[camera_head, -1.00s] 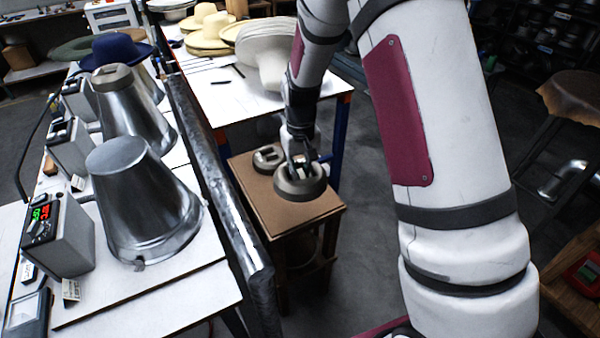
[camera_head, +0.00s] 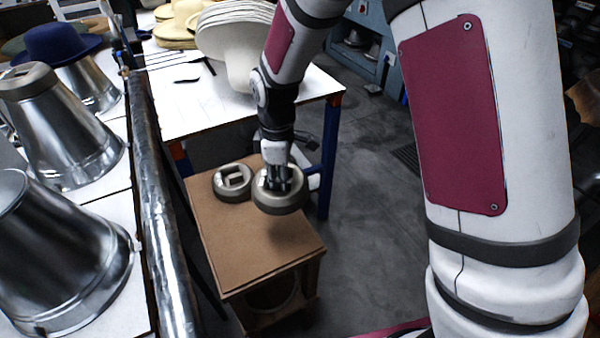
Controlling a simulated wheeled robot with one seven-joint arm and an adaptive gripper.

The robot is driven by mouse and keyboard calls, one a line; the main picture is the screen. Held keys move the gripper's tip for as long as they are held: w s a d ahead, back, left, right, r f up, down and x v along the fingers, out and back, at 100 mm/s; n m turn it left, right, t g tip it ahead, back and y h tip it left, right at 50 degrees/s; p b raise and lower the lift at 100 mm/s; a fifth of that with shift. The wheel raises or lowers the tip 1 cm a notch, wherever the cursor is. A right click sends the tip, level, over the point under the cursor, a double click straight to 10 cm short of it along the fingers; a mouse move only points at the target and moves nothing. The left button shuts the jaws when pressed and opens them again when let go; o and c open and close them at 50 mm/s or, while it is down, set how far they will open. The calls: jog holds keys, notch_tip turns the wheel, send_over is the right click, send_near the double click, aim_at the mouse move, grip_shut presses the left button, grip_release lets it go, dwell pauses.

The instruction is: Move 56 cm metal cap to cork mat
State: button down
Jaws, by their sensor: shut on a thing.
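My gripper (camera_head: 277,182) is shut on a round grey metal cap (camera_head: 279,202) with a pale recessed top. It holds the cap over the back right part of a small stand, apparently raised, with the cap's right side past the stand's edge in the picture. The stand's flat brown top (camera_head: 250,250) looks like the cork mat. A similar round cap (camera_head: 233,192) sits on it at the back left, just left of the held one. I cannot read a size on either cap. The fingertips are partly hidden inside the held cap.
Shiny metal cones stand on the white bench at left; the middle one (camera_head: 62,130) carries a cap (camera_head: 26,80). A metal-wrapped rail (camera_head: 160,215) runs between bench and stand. A white table (camera_head: 190,105) with hats (camera_head: 235,40) stands behind. The brown top's front is clear.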

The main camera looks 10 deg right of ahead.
aim_at(257, 188)
jog(key=a+f+n+b, duration=0.1)
jog(key=a+n, duration=0.1)
jog(key=s+a+f+n+b, duration=0.1)
jog(key=n, duration=0.2)
jog(key=a+n+b, duration=0.1)
jog(key=a+n, duration=0.1)
jog(key=shift+s+a+f, duration=0.3)
jog(key=shift+f, duration=0.1)
jog(key=shift+s+a+f+n+b, duration=0.2)
jog(key=shift+f+n+b, duration=0.25)
jog(key=shift+f+b, duration=1.05)
jog(key=shift+s+a+f+n+b, duration=0.1)
jog(key=shift+a+f+n+b, duration=0.25)
jog(key=shift+f+b, duration=1.1)
jog(key=shift+s+a+f+n+b, duration=0.15)
jog(key=shift+f+n+b, duration=0.6)
jog(key=shift+f, duration=1.2)
jog(key=shift+f+m, duration=0.15)
jog(key=shift+m, duration=0.1)
jog(key=c, duration=1.5)
grip_release()
jog(key=shift+s, duration=0.1)
